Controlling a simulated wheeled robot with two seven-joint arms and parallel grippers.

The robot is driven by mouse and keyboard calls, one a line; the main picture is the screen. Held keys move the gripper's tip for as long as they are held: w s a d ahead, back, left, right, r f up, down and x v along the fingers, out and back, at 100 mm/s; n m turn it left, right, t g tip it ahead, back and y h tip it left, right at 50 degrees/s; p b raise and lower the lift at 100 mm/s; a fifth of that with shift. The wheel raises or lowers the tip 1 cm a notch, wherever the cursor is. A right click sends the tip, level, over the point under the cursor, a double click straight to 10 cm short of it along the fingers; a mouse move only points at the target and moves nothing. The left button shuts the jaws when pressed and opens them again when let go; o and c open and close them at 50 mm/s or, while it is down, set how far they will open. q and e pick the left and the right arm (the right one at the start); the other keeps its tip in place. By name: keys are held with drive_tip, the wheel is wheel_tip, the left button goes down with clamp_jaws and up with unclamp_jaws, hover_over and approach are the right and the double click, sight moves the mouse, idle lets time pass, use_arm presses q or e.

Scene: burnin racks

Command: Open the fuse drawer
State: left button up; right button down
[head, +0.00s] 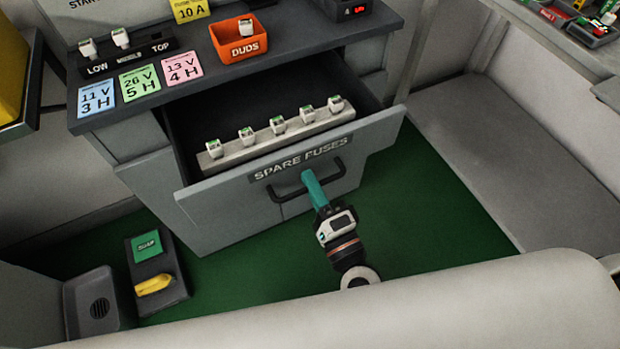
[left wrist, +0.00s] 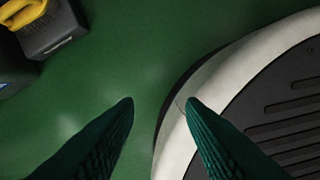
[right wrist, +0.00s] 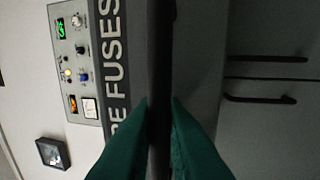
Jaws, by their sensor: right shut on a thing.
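The fuse drawer (head: 225,208), a grey front labelled SPARE FUSES, stands pulled out from the grey bench in the head view. Inside it a pale rail (head: 255,146) holds several white and green fuses. My right gripper (head: 309,176) is shut on the dark drawer handle (head: 342,170). In the right wrist view the handle (right wrist: 160,45) runs between the two green fingers. My left gripper (left wrist: 157,103) shows only in the left wrist view. Its fingers are apart and empty, above the green floor and my base.
The bench top (head: 205,72) holds an orange DUDS bin (head: 238,46), coloured cards and a fuse holder (head: 125,55). A yellow item (head: 153,285) lies on a dark tray at lower left. Green floor (head: 440,220) is clear right of the drawer.

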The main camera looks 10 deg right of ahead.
drive_tip(key=c, duration=1.8)
unclamp_jaws()
